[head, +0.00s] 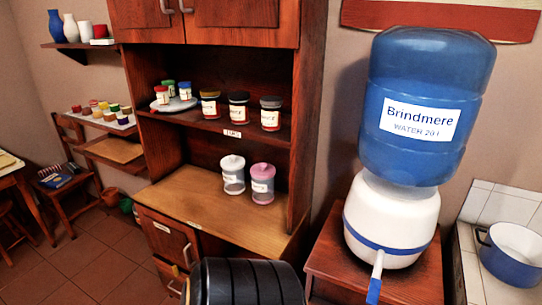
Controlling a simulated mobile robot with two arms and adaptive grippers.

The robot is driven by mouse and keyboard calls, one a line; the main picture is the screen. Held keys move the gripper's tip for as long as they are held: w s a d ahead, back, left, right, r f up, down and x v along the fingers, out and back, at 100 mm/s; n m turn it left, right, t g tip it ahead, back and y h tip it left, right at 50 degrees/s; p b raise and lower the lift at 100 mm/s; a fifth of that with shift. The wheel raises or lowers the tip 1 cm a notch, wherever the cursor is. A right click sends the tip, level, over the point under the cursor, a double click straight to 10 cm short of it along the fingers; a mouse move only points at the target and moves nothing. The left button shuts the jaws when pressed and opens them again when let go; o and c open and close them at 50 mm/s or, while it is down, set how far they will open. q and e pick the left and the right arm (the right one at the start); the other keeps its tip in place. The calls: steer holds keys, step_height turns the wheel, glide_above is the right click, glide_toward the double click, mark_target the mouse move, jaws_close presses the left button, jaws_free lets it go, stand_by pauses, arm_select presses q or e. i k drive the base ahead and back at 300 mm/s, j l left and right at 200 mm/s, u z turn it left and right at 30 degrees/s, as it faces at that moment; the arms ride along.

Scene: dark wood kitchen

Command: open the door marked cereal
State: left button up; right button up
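A dark wood cabinet stands in the middle of the head view. Its two upper doors, left (145,20) and right (238,22), are shut, and their metal handles sit close together at the top edge of the picture. A lower door (165,238) at the left under the counter is shut, with a small handle and a pale label (161,228). I cannot read the word cereal on any door; the labels are too small or cut off. Neither of my grippers is in view.
Several jars (238,105) stand on the open shelf, and two canisters (233,174) stand on the wooden counter (195,205). A blue water dispenser (425,75) stands on a wooden stand (400,285) at the right. A blue pot (510,252) sits beyond it.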

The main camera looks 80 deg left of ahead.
mark_target(174, 239)
steer(key=u, duration=3.4)
